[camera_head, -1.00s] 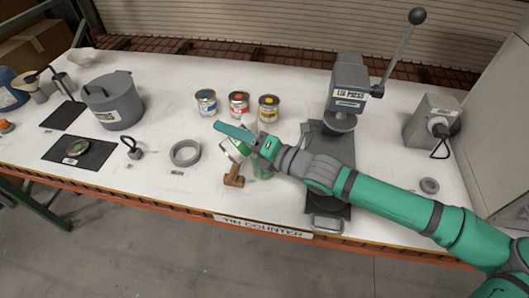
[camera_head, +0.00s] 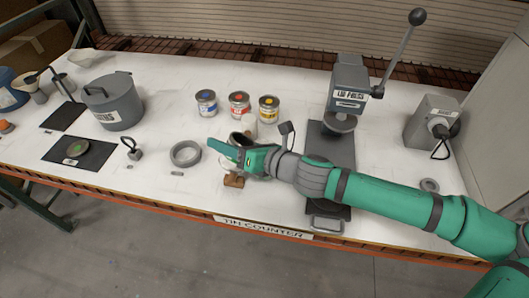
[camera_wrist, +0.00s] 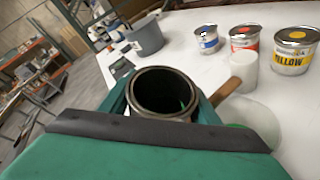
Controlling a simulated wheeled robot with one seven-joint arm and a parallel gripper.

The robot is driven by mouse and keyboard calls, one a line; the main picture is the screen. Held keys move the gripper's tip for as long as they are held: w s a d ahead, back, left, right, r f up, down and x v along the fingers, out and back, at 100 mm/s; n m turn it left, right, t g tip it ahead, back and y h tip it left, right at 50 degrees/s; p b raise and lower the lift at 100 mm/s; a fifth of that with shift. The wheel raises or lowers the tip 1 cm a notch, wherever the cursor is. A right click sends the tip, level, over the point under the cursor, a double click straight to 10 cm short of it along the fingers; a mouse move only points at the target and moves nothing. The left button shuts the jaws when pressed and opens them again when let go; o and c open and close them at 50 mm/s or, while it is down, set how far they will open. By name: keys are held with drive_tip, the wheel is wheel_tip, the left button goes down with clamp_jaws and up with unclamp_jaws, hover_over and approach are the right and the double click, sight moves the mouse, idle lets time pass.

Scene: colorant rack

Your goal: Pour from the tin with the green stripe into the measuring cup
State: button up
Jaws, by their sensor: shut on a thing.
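My gripper (camera_head: 242,152) is shut on an open tin (camera_head: 238,139) near the front of the counter. In the wrist view the tin (camera_wrist: 165,88) sits between the green fingers (camera_wrist: 163,108), its dark round mouth facing up and roughly level. Its stripe is hidden now. A clear cup (camera_wrist: 258,118), which looks like the measuring cup, stands right of the tin in the wrist view with some green at its base. In the head view my gripper hides most of it. A whitish cylinder (camera_head: 249,122) stands just behind.
Blue (camera_head: 206,102), red (camera_head: 239,104) and yellow (camera_head: 269,108) tins stand behind. A brown wooden piece (camera_head: 233,181) lies in front. A grey ring (camera_head: 186,153) lies left, the lid press (camera_head: 347,90) stands right. Bare counter lies between ring and tins.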

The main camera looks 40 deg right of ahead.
sight(220, 159)
drive_tip(key=a+f+n+h, duration=0.1)
drive_tip(key=f, duration=0.1)
drive_tip(key=a+f+n+b, duration=0.1)
drive_tip(key=a+f+n, duration=0.1)
drive_tip(key=shift+w+a+f+g+h, duration=0.1)
drive_tip(key=shift+a+g+h, duration=0.1)
drive_tip(key=shift+g+h, duration=0.2)
drive_tip(key=shift+a+r+n+h, duration=0.4)
drive_tip(key=shift+r+n+h, duration=0.1)
drive_tip(key=shift+n, duration=0.3)
drive_tip(key=shift+r, duration=2.45)
drive_tip(key=shift+d, duration=0.1)
